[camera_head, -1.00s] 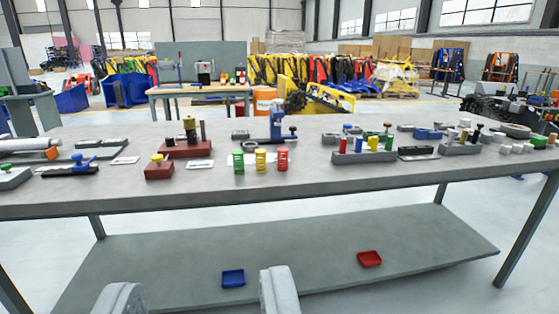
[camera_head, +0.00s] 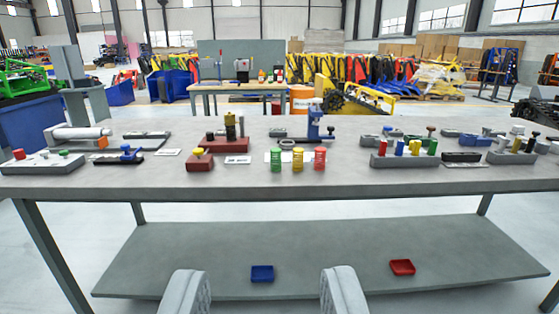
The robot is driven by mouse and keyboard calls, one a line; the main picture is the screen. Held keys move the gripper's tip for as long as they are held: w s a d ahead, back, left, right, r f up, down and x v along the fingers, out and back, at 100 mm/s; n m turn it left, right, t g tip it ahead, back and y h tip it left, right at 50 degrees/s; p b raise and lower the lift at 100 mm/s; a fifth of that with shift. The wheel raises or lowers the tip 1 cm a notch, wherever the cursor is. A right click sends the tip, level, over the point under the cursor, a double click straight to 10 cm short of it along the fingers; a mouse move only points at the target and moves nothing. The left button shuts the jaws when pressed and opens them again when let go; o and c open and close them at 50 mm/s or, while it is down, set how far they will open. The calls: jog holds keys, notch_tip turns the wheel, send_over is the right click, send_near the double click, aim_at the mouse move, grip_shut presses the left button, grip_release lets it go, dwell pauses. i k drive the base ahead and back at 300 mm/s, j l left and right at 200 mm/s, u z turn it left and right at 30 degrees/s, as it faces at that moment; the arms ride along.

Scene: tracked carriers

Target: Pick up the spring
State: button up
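Three small coil springs stand upright in a row near the front edge of the grey table (camera_head: 340,186): a green spring (camera_head: 276,160), a yellow spring (camera_head: 298,159) and a red spring (camera_head: 320,158). The task does not give a colour. My gripper (camera_head: 264,290) shows at the bottom of the view as two pale fingers set wide apart. It is open with nothing between the fingers. It is well on the near side of the table, apart from the springs.
A dark red block with a yellow knob (camera_head: 198,160) stands left of the springs. A blue-and-grey fixture (camera_head: 315,125) is behind them, and a rack of coloured pegs (camera_head: 405,158) is to the right. A blue tray (camera_head: 262,274) and a red tray (camera_head: 402,267) lie on the lower shelf.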

aim_at(276, 168)
jog(key=i+j, duration=0.45)
jog(key=i, duration=0.2)
jog(key=i+j, duration=0.5)
jog(key=i+l+z, duration=0.05)
jog(key=i, duration=0.05)
